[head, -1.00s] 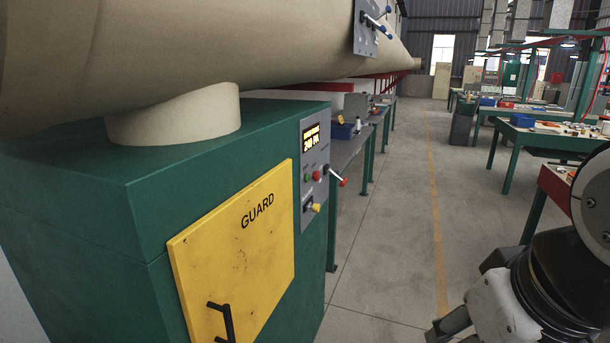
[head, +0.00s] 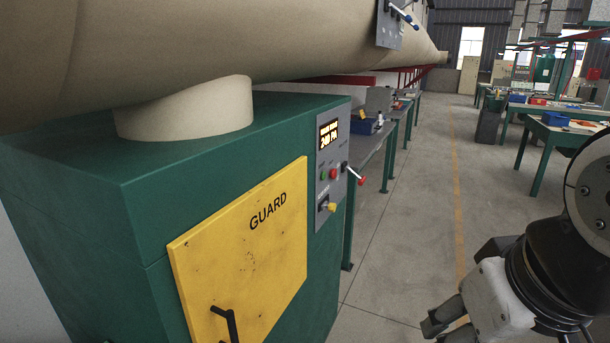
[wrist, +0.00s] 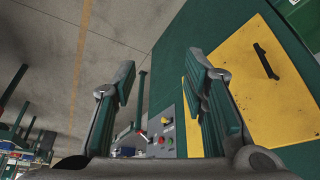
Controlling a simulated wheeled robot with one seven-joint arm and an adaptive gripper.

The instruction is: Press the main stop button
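A grey control panel (head: 331,165) is on the right end of the green machine's front. It carries a round red button (head: 333,174), a green button (head: 323,174) on its left, and a yellow knob (head: 331,207) below. Their labels are too small to read. The red button also shows in the wrist view (wrist: 161,140), beyond and between my fingers. My gripper (wrist: 163,78) is open and empty, its two fingers apart. In the head view my gripper (head: 440,323) is low at the right, clear of the panel.
The yellow guard door (head: 245,255) has a black handle. A large beige duct (head: 220,45) runs above the machine. A bench (head: 371,150) stands behind. The floor aisle (head: 412,220) is open.

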